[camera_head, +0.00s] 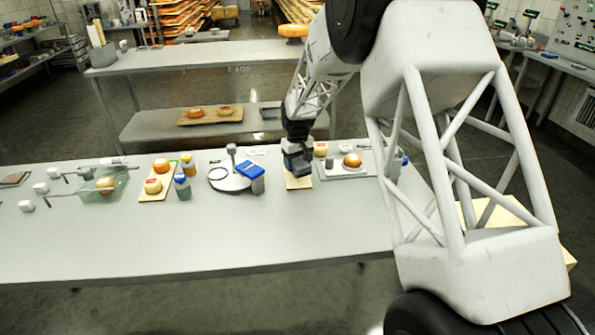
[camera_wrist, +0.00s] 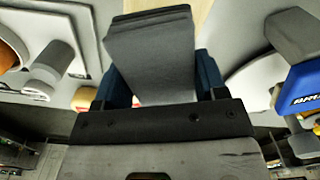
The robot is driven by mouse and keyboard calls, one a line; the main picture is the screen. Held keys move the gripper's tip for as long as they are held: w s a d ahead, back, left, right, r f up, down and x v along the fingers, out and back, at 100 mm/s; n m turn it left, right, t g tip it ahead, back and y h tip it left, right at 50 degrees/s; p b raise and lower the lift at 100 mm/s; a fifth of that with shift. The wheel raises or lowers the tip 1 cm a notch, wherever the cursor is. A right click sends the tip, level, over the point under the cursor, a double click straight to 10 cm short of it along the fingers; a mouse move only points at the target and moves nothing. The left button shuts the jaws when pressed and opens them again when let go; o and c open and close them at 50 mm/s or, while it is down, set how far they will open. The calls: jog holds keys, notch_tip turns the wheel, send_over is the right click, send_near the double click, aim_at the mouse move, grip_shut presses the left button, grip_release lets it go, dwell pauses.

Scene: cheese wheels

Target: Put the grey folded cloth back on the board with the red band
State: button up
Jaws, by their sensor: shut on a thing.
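My gripper (camera_head: 298,166) is over a small pale wooden board (camera_head: 298,184) near the middle of the long table. In the wrist view my gripper (camera_wrist: 154,88) is shut on the grey folded cloth (camera_wrist: 150,55), with a dark blue finger on each side. The cloth's layered edge points away from my palm. The pale board (camera_wrist: 200,12) shows just beyond the cloth. I cannot tell whether the cloth touches it. No red band is clear on this board; my gripper and the cloth cover part of it.
Left of my gripper are a blue-topped block (camera_head: 250,170) and a round grey disc (camera_head: 229,180). To the right is a tray (camera_head: 335,172) with a cheese wheel (camera_head: 352,160). Further left, another board (camera_head: 150,192) holds cheeses beside bottles. The table's front strip is clear.

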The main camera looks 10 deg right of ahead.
aim_at(297, 161)
jog(key=shift+f, duration=1.75)
jog(key=o, duration=0.9)
jog(key=shift+f, duration=0.1)
jog(key=shift+c, duration=0.2)
notch_tip(297, 161, up, 12)
